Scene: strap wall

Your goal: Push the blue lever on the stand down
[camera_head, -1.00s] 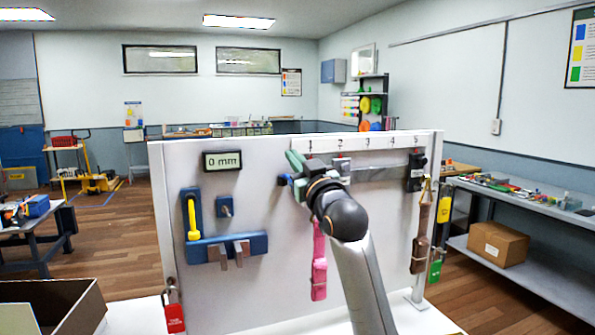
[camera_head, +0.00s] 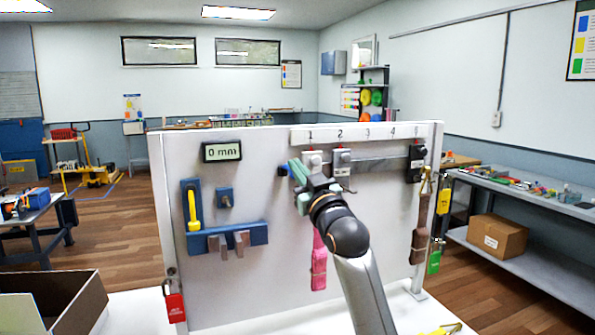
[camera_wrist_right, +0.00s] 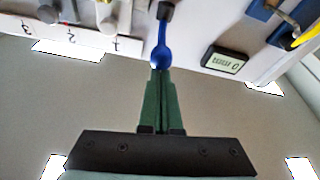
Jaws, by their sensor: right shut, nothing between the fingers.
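The blue lever (camera_wrist_right: 161,50) hangs from a dark mount on the upright white board in the wrist view. In the head view only a small dark blue part (camera_head: 283,171) of it shows, left of my right gripper; the rest is hidden. My right gripper (camera_wrist_right: 158,72) is shut and empty, its green fingertips at the lever's rounded end. I cannot tell whether they touch it. In the head view the green fingers (camera_head: 297,172) stand in front of the board. My left gripper is not in view.
The white board (camera_head: 270,285) carries a display (camera_head: 222,152) reading 0 mm, a yellow-handled tool (camera_head: 193,210), a blue bracket (camera_head: 260,233), grey sliders (camera_head: 342,165) under a numbered strip, a pink strap (camera_head: 319,265) and a brown strap (camera_head: 418,235). An open box (camera_head: 82,310) stands front left.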

